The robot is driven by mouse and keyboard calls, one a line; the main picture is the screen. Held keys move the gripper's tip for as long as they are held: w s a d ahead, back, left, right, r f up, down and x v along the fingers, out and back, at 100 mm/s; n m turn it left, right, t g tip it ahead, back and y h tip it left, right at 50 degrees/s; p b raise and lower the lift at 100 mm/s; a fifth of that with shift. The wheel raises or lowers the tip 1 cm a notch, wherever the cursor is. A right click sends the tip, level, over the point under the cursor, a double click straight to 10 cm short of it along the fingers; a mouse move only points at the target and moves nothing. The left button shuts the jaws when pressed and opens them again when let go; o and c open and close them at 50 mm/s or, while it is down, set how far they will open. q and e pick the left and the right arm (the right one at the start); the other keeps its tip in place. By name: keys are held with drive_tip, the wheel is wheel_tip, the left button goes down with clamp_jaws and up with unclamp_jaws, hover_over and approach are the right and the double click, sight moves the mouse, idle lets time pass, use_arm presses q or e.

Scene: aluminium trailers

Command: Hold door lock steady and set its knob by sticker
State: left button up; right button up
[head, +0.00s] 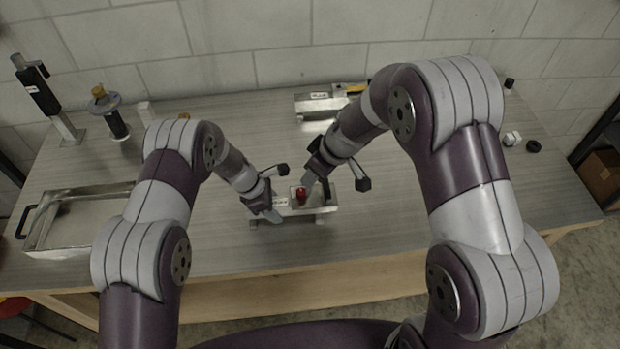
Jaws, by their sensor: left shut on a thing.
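The door lock (324,211) is a small silvery block low on the middle of the table. A red knob (301,196) stands on its top. A small white patch with marks (281,202) lies left of the knob; it is too small to read. My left gripper (272,214) is shut on the lock's left end. My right gripper (304,187) points down at the red knob from above and behind, its fingertips at or very close to it. Whether it touches or grips the knob cannot be told. The knob's exact angle is too small to read.
A metal tray (70,252) with a dark handle lies at the left. A black upright tool (40,90) and a post with a round flange (107,108) stand at the back left. Another metal part (318,104) lies behind my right gripper. Small nuts (512,138) are far right. The front right table is clear.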

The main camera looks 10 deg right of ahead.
drive_tip(key=shift+s+d+r, duration=0.1)
drive_tip(key=shift+r, duration=0.15)
use_arm(q)
drive_tip(key=o, duration=1.4)
